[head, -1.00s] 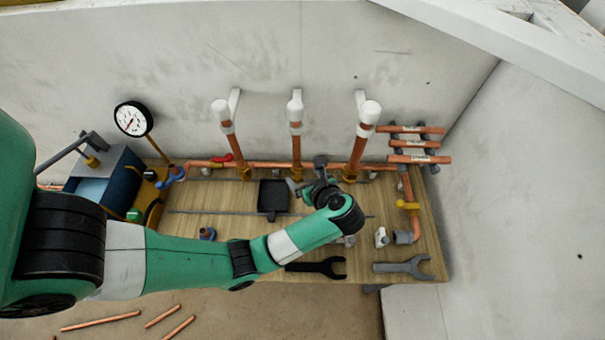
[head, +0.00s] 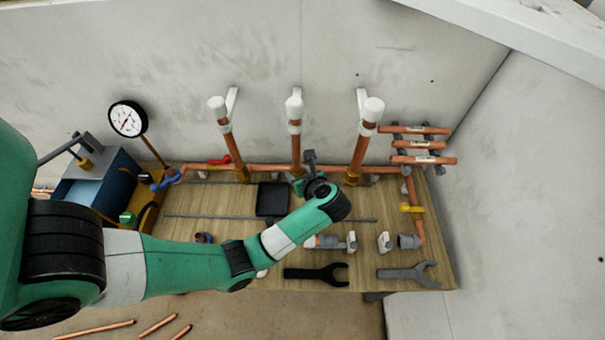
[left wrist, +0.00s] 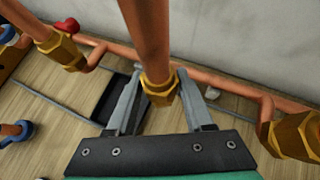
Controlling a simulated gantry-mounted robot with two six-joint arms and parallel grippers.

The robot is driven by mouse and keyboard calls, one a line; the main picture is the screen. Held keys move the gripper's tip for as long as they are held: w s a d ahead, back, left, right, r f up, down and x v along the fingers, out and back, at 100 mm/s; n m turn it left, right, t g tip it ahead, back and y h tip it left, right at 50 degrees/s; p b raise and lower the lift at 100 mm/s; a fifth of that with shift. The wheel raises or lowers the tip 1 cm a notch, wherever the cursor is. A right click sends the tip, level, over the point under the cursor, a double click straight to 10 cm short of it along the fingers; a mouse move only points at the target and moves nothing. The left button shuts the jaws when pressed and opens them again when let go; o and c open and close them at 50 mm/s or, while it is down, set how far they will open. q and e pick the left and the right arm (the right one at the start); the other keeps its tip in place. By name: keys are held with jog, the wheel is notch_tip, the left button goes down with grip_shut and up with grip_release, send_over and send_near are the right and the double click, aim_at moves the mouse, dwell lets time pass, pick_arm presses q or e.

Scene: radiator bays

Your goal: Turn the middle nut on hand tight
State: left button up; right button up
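The middle copper pipe (head: 296,150) drops from a white fitting on the wall to the bench-back pipework. Its brass nut (left wrist: 160,90) shows in the left wrist view at the pipe's lower end. My left gripper (left wrist: 160,82) has one grey finger on each side of this nut, with the fingers apart. Whether the fingers touch the nut cannot be told. In the head view my left gripper (head: 298,183) is at the foot of the middle pipe, and my wrist hides most of the fingers and nut. My right gripper is not in view.
Pipes with brass nuts stand on the left (head: 232,155) and right (head: 362,150). A black tray (head: 272,199) lies close by on the wooden bench. Two spanners (head: 316,274) lie at the front edge. A gauge (head: 127,119) and blue pump box stand left. Racked pipes (head: 420,145) are right.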

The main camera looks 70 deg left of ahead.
pick_arm(q)
jog(key=c, duration=0.5)
jog(key=shift+o, duration=0.2)
jog(key=shift+r+m+t+p, duration=0.1)
jog(key=shift+m+t+p, duration=0.9)
jog(key=shift+p, duration=0.2)
jog(key=o, duration=1.1)
jog(key=shift+o, duration=0.2)
jog(key=p+v, duration=0.6)
jog(key=v, duration=0.4)
jog(key=shift+p, duration=0.35)
